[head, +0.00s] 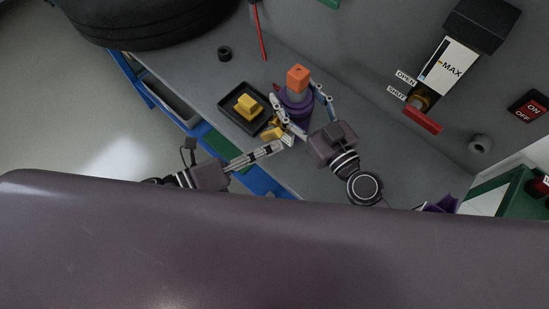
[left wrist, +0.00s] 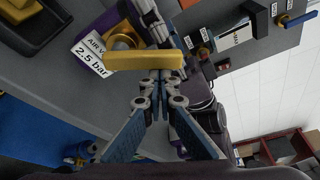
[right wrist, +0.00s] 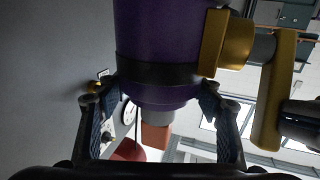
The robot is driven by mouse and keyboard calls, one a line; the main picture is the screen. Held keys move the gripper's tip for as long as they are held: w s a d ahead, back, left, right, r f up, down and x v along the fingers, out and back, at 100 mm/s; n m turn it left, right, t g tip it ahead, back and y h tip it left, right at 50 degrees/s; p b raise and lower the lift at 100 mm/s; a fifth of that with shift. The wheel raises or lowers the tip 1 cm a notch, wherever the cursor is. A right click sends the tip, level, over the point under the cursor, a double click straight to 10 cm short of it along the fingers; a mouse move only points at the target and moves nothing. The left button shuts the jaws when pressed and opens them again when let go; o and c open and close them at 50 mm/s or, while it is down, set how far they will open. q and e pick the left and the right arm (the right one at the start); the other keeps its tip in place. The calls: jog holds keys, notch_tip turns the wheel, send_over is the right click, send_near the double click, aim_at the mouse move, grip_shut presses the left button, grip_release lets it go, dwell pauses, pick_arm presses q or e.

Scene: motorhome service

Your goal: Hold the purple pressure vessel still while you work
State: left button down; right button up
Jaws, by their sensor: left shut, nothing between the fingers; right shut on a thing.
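The purple pressure vessel (head: 297,117) stands on the grey bench, with a grey neck and an orange block (head: 298,78) on top. My right gripper (head: 297,92) is shut around it; the right wrist view shows the fingers on both sides of the vessel (right wrist: 155,40), near its black band. A yellow valve with a bar handle (right wrist: 275,90) sticks out from its side. My left gripper (head: 282,147) is shut and empty beside this valve. In the left wrist view its fingertips (left wrist: 160,76) are close to the handle (left wrist: 140,61); contact is unclear. A white label (left wrist: 93,55) reads 2.5 bar.
A black tray (head: 228,94) with a yellow piece (head: 248,107) lies left of the vessel. A black ring (head: 224,53) and a red screwdriver (head: 262,40) lie farther back. A red-handled valve (head: 422,120) and an ON/OFF switch (head: 530,106) are at right. A tyre (head: 145,22) is upper left.

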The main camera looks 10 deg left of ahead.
pick_arm(q)
jog(key=n, duration=0.1)
jog(key=a+r+n, duration=0.1)
jog(key=n, duration=0.1)
jog(key=shift+w+h, duration=0.4)
jog(key=shift+w+a+r+n+t+h, duration=0.15)
jog(key=shift+w+a+n+t+h, duration=0.1)
jog(key=shift+n, duration=0.3)
jog(key=shift+w+a+r+n+t+h, duration=0.15)
jog(key=shift+a+n+h, duration=0.1)
jog(key=shift+n, duration=0.3)
send_near(271, 133)
jog(key=s+d, duration=0.3)
jog(key=shift+v, duration=0.85)
jog(key=shift+w+a, duration=0.1)
jog(key=shift+w, duration=0.05)
pick_arm(e)
jog(key=o, duration=1.6)
